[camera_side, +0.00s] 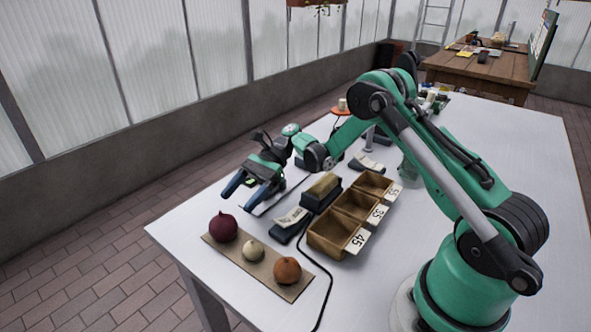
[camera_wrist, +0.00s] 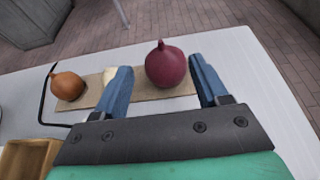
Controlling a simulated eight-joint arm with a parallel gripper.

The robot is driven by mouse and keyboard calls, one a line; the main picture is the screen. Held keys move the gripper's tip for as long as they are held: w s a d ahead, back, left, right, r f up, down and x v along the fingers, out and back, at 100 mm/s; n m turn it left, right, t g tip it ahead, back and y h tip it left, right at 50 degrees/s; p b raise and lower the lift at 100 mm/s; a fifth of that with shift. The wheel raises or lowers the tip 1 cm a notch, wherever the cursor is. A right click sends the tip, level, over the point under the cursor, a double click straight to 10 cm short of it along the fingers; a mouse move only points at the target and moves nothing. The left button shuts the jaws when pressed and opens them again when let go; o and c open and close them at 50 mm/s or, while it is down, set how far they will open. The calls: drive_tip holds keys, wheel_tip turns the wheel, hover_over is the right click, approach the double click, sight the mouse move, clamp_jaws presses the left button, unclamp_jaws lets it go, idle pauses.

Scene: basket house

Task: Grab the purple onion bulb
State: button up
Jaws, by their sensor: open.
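The purple onion (camera_side: 223,227) is round with a short pointed tip and sits at the far-left end of a flat brown board (camera_side: 266,277) on the white table. In the wrist view the purple onion (camera_wrist: 167,66) shows beyond and between the fingertips. My gripper (camera_side: 252,190) has blue fingers and is open and empty, above the table and behind the onion in the side view. In the wrist view my gripper (camera_wrist: 160,75) has its fingers apart, with the left finger partly hiding a pale bulb.
On the board are a white bulb (camera_side: 253,251) and an orange-brown onion (camera_side: 287,270). Wooden boxes (camera_side: 333,233) with number cards, a dark scale-like device (camera_side: 291,224) and a black cable (camera_side: 326,285) lie to the right. The table edge is close beyond the purple onion.

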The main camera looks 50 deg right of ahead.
sight(215, 225)
drive_tip(key=x, duration=0.7)
drive_tip(key=shift+w+a+r, duration=0.1)
drive_tip(key=shift+a+r, duration=0.15)
clamp_jaws()
drive_tip(key=shift+d, duration=0.1)
